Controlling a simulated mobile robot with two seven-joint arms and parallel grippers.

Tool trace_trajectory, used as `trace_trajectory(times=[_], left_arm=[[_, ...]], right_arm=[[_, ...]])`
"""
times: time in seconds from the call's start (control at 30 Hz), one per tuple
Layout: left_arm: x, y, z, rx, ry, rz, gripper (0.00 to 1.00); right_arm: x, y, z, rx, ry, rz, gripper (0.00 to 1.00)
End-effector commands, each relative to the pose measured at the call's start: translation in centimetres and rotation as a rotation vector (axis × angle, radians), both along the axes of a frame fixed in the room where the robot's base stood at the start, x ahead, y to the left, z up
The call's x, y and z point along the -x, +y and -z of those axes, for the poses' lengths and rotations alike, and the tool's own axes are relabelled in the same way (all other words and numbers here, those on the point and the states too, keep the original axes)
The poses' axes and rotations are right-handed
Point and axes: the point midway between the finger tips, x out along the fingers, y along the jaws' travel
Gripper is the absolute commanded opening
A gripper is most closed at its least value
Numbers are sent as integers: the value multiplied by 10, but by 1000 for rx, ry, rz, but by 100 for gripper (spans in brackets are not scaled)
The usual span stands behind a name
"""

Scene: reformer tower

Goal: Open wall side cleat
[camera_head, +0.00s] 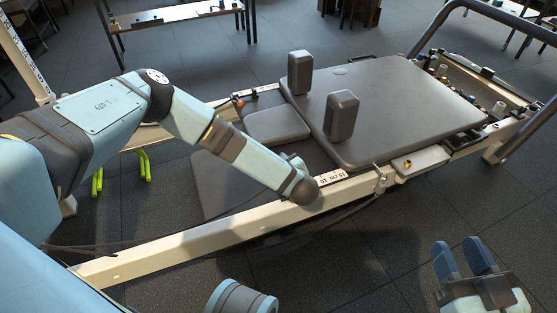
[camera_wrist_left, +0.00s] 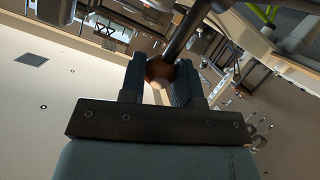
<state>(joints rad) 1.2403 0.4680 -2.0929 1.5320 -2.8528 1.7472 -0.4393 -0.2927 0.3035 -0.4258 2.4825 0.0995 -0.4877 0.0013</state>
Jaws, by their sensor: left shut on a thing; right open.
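In the left wrist view, my left gripper (camera_wrist_left: 160,78) is shut on a brown, round knob (camera_wrist_left: 158,70). The knob sits between the two dark blue fingers, at the end of a dark rod (camera_wrist_left: 190,28) that runs up and to the right. In the head view my left forearm reaches over the near rail of the reformer (camera_head: 160,246), and its gripper is hidden there. I cannot tell a cleat for certain in either view. My right gripper (camera_head: 462,250) is open and empty at the lower right of the head view, apart from the frame.
The grey carriage (camera_head: 400,105) with two upright shoulder blocks (camera_head: 300,72) fills the middle of the reformer. An orange ball (camera_head: 239,103) shows by the far rail. A metal fitting (camera_head: 380,181) sits on the near rail. Dark floor (camera_head: 330,270) in front is clear.

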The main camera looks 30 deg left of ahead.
Motion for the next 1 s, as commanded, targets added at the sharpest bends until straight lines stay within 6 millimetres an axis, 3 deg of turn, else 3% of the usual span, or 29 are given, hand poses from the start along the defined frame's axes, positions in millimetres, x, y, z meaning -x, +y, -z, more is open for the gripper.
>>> trace_trajectory(times=[0.57, 0.6, 0.67, 1.0], left_arm=[[2, -2, 0, -22, -19, -1, 0], [2, -2, 0, -23, -18, -1, 39], [2, -2, 0, -23, -18, -1, 53], [4, -4, -1, -21, -17, 0, 56]], right_arm=[[-2, -1, -4, 6, -17, -1, 43], [-2, -1, -4, 5, -17, -1, 43], [-2, 0, -4, 2, -15, 0, 43], [0, 1, -2, -8, 0, 2, 43]])
